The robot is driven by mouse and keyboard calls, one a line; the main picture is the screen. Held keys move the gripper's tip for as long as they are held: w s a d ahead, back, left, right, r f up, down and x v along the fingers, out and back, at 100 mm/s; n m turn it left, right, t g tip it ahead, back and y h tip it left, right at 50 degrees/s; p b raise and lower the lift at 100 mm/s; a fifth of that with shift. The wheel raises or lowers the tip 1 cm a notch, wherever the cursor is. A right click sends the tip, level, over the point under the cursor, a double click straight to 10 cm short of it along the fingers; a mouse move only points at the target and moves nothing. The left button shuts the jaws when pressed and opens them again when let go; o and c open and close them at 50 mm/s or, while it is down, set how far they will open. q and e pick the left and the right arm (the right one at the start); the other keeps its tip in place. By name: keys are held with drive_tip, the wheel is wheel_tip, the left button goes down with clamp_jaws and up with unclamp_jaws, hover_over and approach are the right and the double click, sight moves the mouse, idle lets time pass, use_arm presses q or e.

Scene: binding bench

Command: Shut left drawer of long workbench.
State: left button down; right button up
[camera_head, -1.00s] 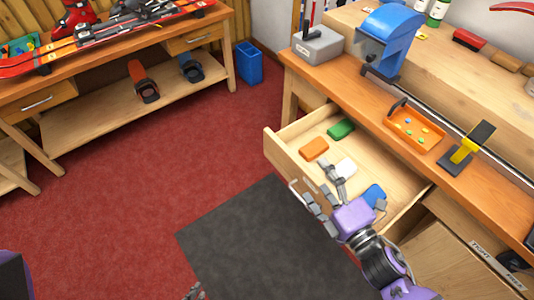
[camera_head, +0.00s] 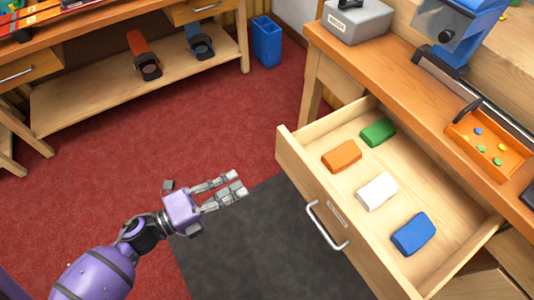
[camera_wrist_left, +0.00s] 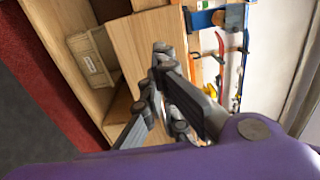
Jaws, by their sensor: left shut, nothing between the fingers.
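The wooden drawer (camera_head: 290,158) stands pulled out from the workbench (camera_head: 385,95) on the right, at that bench's left part. Its front has a metal bar handle (camera_head: 327,226) and a small label. Inside lie an orange block (camera_head: 341,156), a green block (camera_head: 378,132), a white block (camera_head: 377,192) and a blue block (camera_head: 413,234). My left gripper (camera_head: 240,187) is shut and empty, apart from the drawer, to the left of its front over the dark mat. Its fingers point right, toward the drawer front. My right gripper is out of view.
A dark mat (camera_head: 240,255) lies on the red carpet (camera_head: 130,150) before the drawer. An orange tray (camera_head: 505,150) sits on the right bench top.

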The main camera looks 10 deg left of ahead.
sight(290, 158)
use_arm(q)
drive_tip(key=p+x, duration=0.1)
drive_tip(key=x, duration=1.2)
drive_tip(key=shift+d, duration=0.3)
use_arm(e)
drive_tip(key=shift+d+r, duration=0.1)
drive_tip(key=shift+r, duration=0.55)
use_arm(q)
drive_tip(key=shift+w, duration=0.1)
